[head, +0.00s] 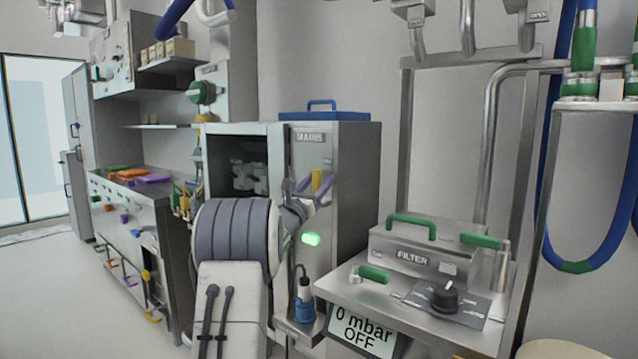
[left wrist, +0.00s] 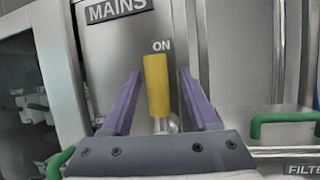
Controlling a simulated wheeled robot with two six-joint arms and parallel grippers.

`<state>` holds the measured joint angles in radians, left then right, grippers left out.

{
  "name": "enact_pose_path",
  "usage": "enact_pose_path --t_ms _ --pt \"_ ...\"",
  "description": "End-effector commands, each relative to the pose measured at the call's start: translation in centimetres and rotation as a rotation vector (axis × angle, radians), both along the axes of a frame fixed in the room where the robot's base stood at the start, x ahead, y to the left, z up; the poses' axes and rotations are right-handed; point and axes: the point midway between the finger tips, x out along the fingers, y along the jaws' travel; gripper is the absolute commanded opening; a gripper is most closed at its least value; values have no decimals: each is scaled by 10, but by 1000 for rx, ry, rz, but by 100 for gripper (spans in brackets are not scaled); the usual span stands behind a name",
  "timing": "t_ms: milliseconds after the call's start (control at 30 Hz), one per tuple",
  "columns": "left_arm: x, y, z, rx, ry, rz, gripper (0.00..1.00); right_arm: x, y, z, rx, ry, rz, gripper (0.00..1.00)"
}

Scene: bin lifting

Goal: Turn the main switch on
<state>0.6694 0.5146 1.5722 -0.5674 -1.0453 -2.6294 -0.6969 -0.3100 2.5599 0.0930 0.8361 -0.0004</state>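The main switch is a yellow lever (head: 317,181) on the steel cabinet marked MAINS (head: 350,170). In the left wrist view the lever (left wrist: 157,85) stands upright, with its top just below the word ON. My left gripper (head: 312,187) is in front of the cabinet. Its two purple fingers (left wrist: 159,74) are open, one on each side of the lever, with a visible gap on both sides. A green lamp (head: 311,239) glows on the cabinet front below the lever. My right gripper does not show.
A bench at the right carries a FILTER box (head: 425,250) with green handles, a black knob (head: 445,296) and a display (head: 362,331) reading "0 mbar OFF". A blue lid (head: 322,115) lies on the cabinet. A steel counter (head: 130,215) stands at the left.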

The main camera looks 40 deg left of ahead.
Motion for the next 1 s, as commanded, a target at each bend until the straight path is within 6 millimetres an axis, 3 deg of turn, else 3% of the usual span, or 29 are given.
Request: enact_pose_path --t_ms 267,700,1000 --pt "-10 0 -6 -3 1 2 61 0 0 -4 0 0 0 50" --pt "-82 -12 -36 -1 1 1 61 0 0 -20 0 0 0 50" --pt "-95 -15 -41 -1 0 -1 61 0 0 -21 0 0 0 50"
